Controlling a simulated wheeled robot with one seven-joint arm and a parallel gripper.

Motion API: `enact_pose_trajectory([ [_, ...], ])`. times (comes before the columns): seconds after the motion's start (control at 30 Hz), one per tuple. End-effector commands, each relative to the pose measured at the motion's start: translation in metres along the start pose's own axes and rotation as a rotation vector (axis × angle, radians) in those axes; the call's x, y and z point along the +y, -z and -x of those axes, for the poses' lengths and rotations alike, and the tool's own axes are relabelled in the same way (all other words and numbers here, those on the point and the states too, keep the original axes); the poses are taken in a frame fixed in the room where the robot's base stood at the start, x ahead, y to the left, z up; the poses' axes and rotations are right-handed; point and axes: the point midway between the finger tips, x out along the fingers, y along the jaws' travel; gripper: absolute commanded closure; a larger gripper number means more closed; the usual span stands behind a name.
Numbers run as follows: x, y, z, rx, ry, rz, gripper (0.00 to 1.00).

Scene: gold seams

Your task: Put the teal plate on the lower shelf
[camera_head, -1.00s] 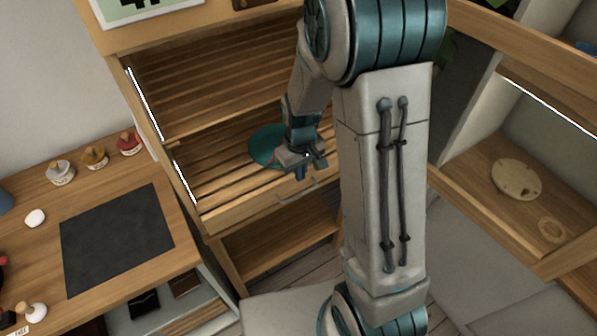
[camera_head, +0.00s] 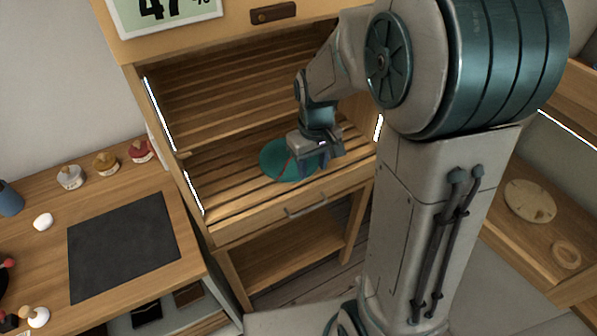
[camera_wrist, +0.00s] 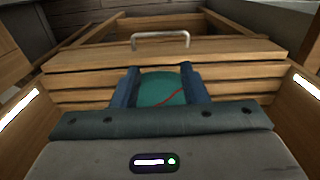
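The teal plate (camera_head: 275,159), with a red seam line, appears to lie flat on the slatted lower shelf (camera_head: 230,208) of the wooden rack. My gripper (camera_head: 316,165) is over the plate's right side and hides part of it. In the wrist view, my gripper's two blue fingers (camera_wrist: 159,88) stand apart, and the plate (camera_wrist: 160,90) shows between and beyond them. The gripper is open. Whether a fingertip touches the plate cannot be told.
A slatted upper shelf (camera_head: 220,85) rises behind. A drawer front with a metal handle (camera_head: 306,206) is below the lower shelf's front edge. Lit strips line the rack's sides. A counter with a dark mat (camera_head: 123,245) and small jars is at left.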

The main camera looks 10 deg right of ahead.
Motion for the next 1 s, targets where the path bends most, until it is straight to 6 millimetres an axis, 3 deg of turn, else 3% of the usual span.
enact_pose_trajectory([
  [0.17, -0.004, -0.027, 0.032, 0.059, -0.007, -0.065, 0.61],
  [0.3, -0.01, -0.06, 0.06, 0.121, -0.016, -0.142, 0.61],
  [0.5, -0.019, -0.106, 0.084, 0.2, -0.032, -0.245, 0.61],
  [0.73, -0.026, -0.137, 0.093, 0.25, -0.044, -0.314, 0.61],
  [1.0, -0.027, -0.143, 0.093, 0.259, -0.046, -0.329, 0.61],
])
